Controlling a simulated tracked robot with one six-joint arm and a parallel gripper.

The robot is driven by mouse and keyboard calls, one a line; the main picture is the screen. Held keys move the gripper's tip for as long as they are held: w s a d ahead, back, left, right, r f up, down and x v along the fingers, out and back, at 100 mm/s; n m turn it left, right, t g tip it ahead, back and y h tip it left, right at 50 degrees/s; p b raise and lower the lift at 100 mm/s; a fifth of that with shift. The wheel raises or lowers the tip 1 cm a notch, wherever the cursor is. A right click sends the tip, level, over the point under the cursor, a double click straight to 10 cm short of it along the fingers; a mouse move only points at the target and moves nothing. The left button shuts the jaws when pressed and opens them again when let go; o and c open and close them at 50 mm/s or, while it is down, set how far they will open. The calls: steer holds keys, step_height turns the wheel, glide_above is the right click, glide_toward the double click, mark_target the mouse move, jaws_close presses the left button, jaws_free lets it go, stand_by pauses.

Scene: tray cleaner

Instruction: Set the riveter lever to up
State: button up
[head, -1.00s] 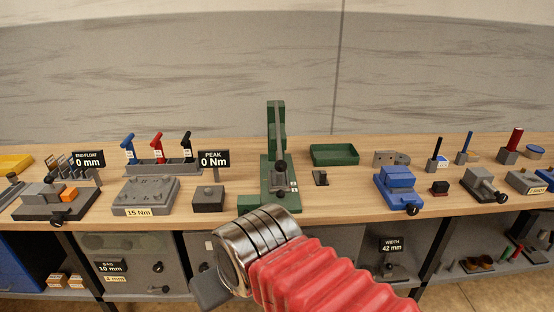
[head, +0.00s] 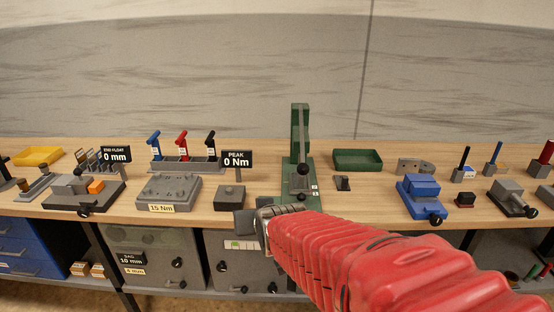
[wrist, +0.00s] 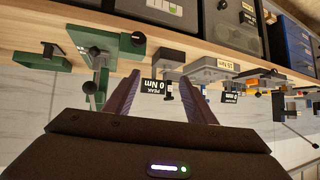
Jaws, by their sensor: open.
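The green riveter (head: 298,118) stands upright on the bench, near the middle of the head view. Its grey lever (head: 303,140) runs in front of the column, with a dark round knob (head: 303,169). Whether the lever is up or down is hard to tell. My gripper (head: 243,222) is at the bench's front edge, left of and nearer than the riveter, partly hidden by my wrist. In the wrist view, which is upside down, the riveter (wrist: 101,62) is left of my open, empty gripper (wrist: 160,77), apart from its fingers.
A dark grey block (head: 230,197) and the "PEAK 0 Nm" sign (head: 236,160) are left of the riveter. A green tray (head: 358,159) and a blue vise (head: 420,196) are to its right.

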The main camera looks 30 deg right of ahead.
steer(key=w+d+f+m+t+h, duration=0.1)
steer(key=w+d+m+t+h, duration=0.1)
steer(key=d, duration=0.7)
steer(key=w+d+m+t+h, duration=0.2)
steer(key=d+m+t+h, duration=0.1)
steer(key=d, duration=0.7)
steer(key=shift+d+f+h, duration=0.15)
steer(key=shift+f+h, duration=0.25)
steer(key=shift+h, duration=0.2)
steer(key=shift+w, duration=0.15)
